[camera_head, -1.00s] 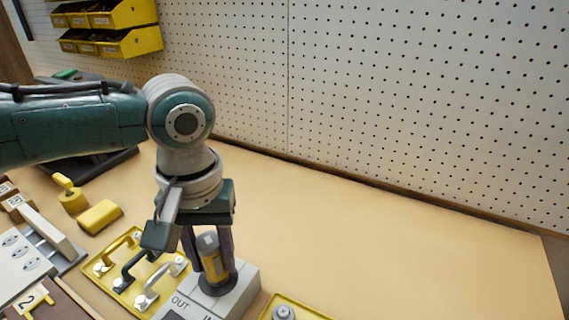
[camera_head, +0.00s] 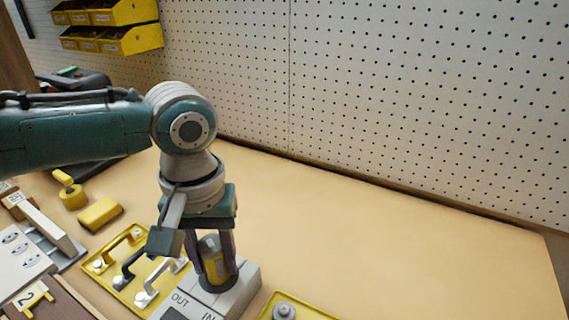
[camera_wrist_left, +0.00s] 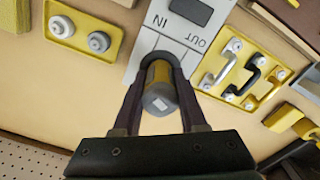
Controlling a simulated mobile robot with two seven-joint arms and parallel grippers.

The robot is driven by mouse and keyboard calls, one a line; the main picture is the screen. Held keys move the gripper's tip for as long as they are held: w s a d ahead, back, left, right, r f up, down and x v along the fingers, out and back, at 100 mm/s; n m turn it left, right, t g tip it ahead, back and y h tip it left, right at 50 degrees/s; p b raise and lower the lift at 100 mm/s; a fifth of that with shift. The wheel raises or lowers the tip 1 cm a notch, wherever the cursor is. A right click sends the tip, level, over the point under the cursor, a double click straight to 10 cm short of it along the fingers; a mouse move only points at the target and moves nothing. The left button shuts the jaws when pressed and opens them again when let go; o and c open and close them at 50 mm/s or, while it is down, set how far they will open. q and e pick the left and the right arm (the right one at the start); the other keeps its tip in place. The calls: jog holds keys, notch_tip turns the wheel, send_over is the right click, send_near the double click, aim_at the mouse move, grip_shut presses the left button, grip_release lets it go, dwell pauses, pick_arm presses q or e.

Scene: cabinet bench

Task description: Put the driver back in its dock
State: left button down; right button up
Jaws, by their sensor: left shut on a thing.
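The driver (camera_head: 213,262) is a yellow and grey cylinder standing upright between the fingers of my left gripper (camera_head: 212,270). My left gripper is shut on it. In the left wrist view the driver (camera_wrist_left: 159,92) shows end-on between the two dark fingers. The dock (camera_head: 236,288) is a light grey block marked OUT and IN, directly below. The driver's lower end is at a dark ring on the block by the IN side; how deep it sits is hidden. In the left wrist view the dock (camera_wrist_left: 150,42) lies under the fingers. My right gripper is not in view.
A yellow tray with several handles (camera_head: 128,272) stands left of the dock. A yellow plate with round knobs (camera_head: 284,312) is at its right. A yellow block (camera_head: 99,213) lies farther left. The bench (camera_head: 390,250) is clear to the right, up to the pegboard (camera_head: 400,100).

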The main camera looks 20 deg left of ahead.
pick_arm(q)
jog(key=shift+f, duration=0.15)
dwell(0.5)
jog(key=shift+c, duration=0.7)
grip_release()
jog(key=shift+p, duration=0.3)
notch_tip(320, 180, up, 7)
jog(key=p, duration=0.8)
